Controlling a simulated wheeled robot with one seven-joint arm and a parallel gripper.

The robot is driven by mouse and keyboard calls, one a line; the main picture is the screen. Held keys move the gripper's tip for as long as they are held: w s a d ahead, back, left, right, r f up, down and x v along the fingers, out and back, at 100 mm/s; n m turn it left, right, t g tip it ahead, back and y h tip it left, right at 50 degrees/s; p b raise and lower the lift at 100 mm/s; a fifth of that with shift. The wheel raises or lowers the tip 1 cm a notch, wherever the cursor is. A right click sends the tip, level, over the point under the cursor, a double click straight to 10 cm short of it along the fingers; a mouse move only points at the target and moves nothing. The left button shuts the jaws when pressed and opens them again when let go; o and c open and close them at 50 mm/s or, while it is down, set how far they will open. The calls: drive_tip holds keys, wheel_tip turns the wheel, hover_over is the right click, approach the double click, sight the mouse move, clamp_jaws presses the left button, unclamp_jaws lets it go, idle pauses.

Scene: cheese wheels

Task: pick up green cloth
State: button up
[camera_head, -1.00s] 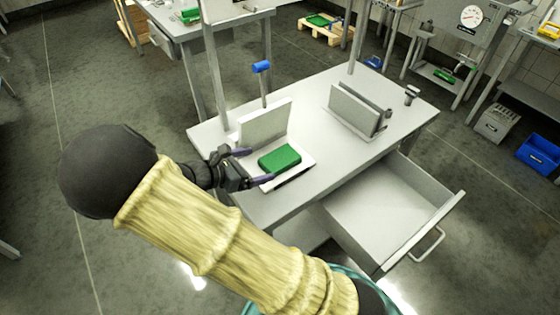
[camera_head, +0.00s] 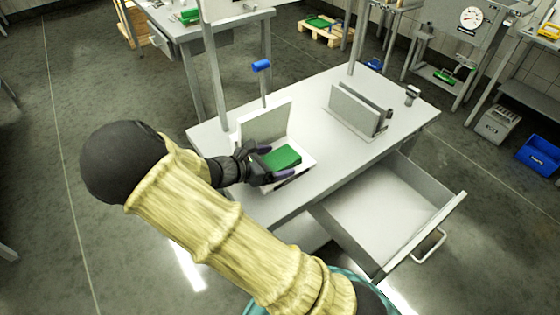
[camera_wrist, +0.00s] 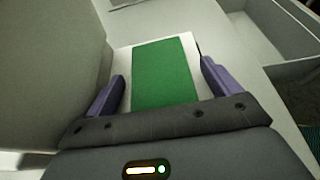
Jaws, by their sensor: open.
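The green cloth (camera_head: 283,157) is a folded flat rectangle lying on a white L-shaped stand (camera_head: 265,121) on the near left part of the table. In the wrist view the cloth (camera_wrist: 165,74) lies between the two purple fingers, with pale surface showing on both sides of it. My gripper (camera_head: 277,161) is open, its fingers on either side of the cloth at its left end; in the wrist view my gripper (camera_wrist: 163,88) shows a gap between each finger and the cloth. The gripper covers the cloth's left end in the head view.
The stand's upright panel rises behind the cloth. A second grey upright holder (camera_head: 354,110) stands to the right on the white table (camera_head: 310,105). A drawer (camera_head: 385,205) hangs open at the table's front right.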

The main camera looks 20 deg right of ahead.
sight(275, 163)
idle(0.4)
drive_tip(key=c, duration=1.1)
drive_tip(key=shift+s+d+r, duration=0.1)
drive_tip(key=shift+s+r, duration=0.2)
drive_tip(key=shift+r, duration=0.15)
wheel_tip(275, 163, up, 6)
drive_tip(key=shift+f+p, duration=0.1)
drive_tip(key=shift+p, duration=0.7)
drive_tip(key=s+d+b, duration=0.2)
drive_tip(key=s+b, duration=0.3)
drive_tip(key=s, duration=0.1)
drive_tip(key=s+d+b, duration=0.2)
drive_tip(key=s+b, duration=0.3)
drive_tip(key=s, duration=0.1)
drive_tip(key=s+d+b, duration=0.2)
drive_tip(key=s+b, duration=0.3)
drive_tip(key=s, duration=0.1)
drive_tip(key=shift+s, duration=0.2)
